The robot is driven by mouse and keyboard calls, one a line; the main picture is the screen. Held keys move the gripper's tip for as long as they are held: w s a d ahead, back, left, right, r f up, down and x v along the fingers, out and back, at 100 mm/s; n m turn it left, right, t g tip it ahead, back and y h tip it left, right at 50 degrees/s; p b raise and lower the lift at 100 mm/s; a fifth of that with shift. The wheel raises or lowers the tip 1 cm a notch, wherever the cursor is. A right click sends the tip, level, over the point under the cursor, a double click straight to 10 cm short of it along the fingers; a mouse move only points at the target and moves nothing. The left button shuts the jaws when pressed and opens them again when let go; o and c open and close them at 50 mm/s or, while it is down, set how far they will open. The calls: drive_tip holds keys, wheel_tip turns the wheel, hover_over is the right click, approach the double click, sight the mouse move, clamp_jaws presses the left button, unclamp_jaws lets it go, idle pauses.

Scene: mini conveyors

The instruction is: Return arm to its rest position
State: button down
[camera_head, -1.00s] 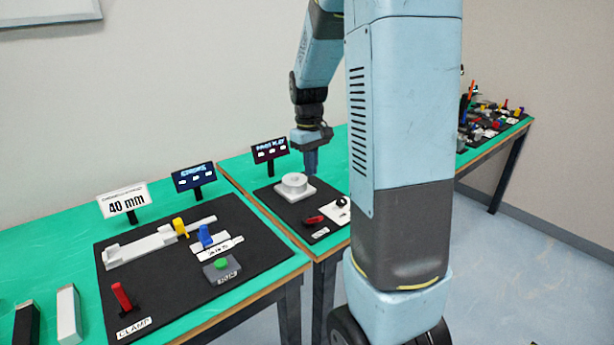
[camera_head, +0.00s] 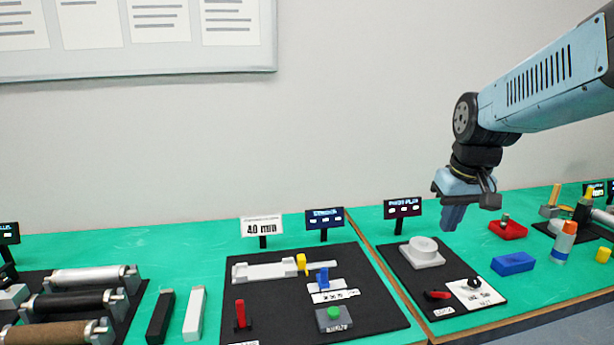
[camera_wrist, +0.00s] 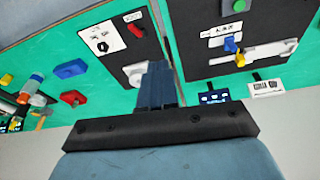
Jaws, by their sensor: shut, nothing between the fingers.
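My gripper (camera_head: 452,217) is at the end of my blue arm, which reaches in from the right in the head view. Its fingers are shut together and empty, pointing down above the green table (camera_head: 170,240), apart from everything on it. Below and left of it is a black board with a white round fixture (camera_head: 423,252) and a red lever (camera_head: 437,295). In the wrist view the shut fingers (camera_wrist: 157,85) show in the middle, with the white fixture (camera_wrist: 134,70) partly hidden behind them.
A clamp board with a "40 mm" sign (camera_head: 262,227) is left of the gripper. A blue block (camera_head: 513,264), a red block (camera_head: 507,229) and an orange-topped cylinder (camera_head: 563,243) stand to its right. Rollers (camera_head: 92,277) lie far left. The wall behind is bare near the arm.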

drive_tip(key=s+a+r+t, duration=0.1)
drive_tip(key=s+a, duration=0.1)
drive_tip(key=s, duration=0.3)
drive_tip(key=s+a+r+m+t, duration=0.1)
drive_tip(key=s+a, duration=0.1)
drive_tip(key=s, duration=0.3)
drive_tip(key=shift+s+a+r+t, duration=0.15)
drive_tip(key=shift+s+r+t, duration=0.2)
drive_tip(key=shift+r+t, duration=0.05)
